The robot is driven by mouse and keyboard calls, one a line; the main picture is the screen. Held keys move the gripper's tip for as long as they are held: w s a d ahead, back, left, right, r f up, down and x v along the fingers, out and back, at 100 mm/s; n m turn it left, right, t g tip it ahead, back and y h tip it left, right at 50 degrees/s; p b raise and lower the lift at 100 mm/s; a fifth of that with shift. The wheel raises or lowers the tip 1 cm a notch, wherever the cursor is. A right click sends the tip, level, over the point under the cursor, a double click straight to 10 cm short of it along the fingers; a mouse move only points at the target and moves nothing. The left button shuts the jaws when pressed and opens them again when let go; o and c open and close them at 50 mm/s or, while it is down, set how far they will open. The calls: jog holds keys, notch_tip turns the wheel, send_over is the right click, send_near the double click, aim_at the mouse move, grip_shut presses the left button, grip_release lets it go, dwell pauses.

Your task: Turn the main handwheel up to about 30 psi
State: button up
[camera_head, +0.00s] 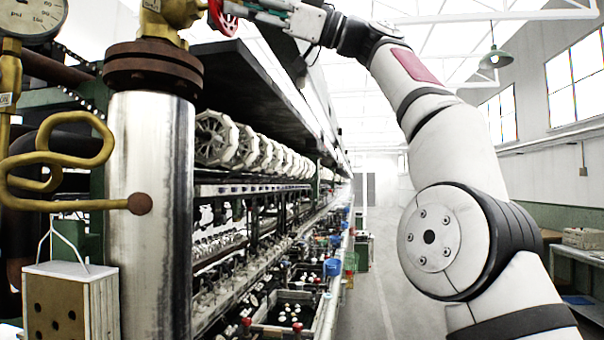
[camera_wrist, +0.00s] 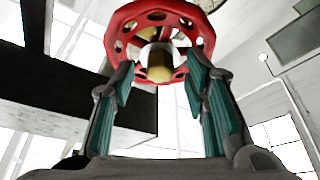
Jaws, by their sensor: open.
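The main handwheel is a red wheel with holes in its rim, seen at the top of the camera_head view (camera_head: 222,17), cut by the frame edge. In the wrist view the red handwheel (camera_wrist: 117,40) fills the upper middle, with a brass stem behind its hub. My gripper (camera_wrist: 163,78) is open, its two teal-padded fingers apart and pointing at the wheel, with fingertips close to its lower rim; I cannot tell whether they touch. A round pressure gauge (camera_head: 33,14) marked psi shows at the top left; its top is cut off and the needle reading cannot be made out.
A steel pipe (camera_head: 152,220) with a rusty flange (camera_head: 153,68) stands below the brass valve (camera_head: 172,14). A looped brass pipe (camera_head: 60,157) and a perforated box (camera_head: 68,305) are at left. A long row of reeling basins (camera_head: 290,312) recedes beside a clear aisle (camera_head: 385,270).

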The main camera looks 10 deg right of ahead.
jog(key=shift+w+f+m+b, duration=0.1)
jog(key=shift+m+b, duration=0.2)
jog(key=shift+b, duration=0.25)
jog(key=m+t+b, duration=0.1)
jog(key=m+b, duration=0.1)
jog(key=m, duration=0.1)
jog(key=m+t+b, duration=0.2)
jog(key=m+b, duration=0.1)
jog(key=shift+a+f+t, duration=0.1)
jog(key=shift+f+t, duration=0.05)
jog(key=shift+t, duration=0.15)
jog(key=m+t+b, duration=0.1)
jog(key=m, duration=0.2)
jog(key=shift+s, duration=0.2)
jog(key=m+t+h+p, duration=0.1)
jog(key=m+p, duration=0.2)
jog(key=m, duration=0.1)
jog(key=m+t+h+p, duration=0.1)
jog(key=m+t+p, duration=0.1)
jog(key=m+p, duration=0.1)
jog(key=r+m+t+h+p, duration=0.1)
jog(key=m+t+h+p, duration=0.1)
jog(key=m+p, duration=0.2)
jog(key=shift+s+m, duration=0.25)
jog(key=shift+m, duration=0.45)
jog(key=shift+m+h+p, duration=0.3)
jog(key=shift+m+p, duration=0.1)
jog(key=shift+p, duration=0.6)
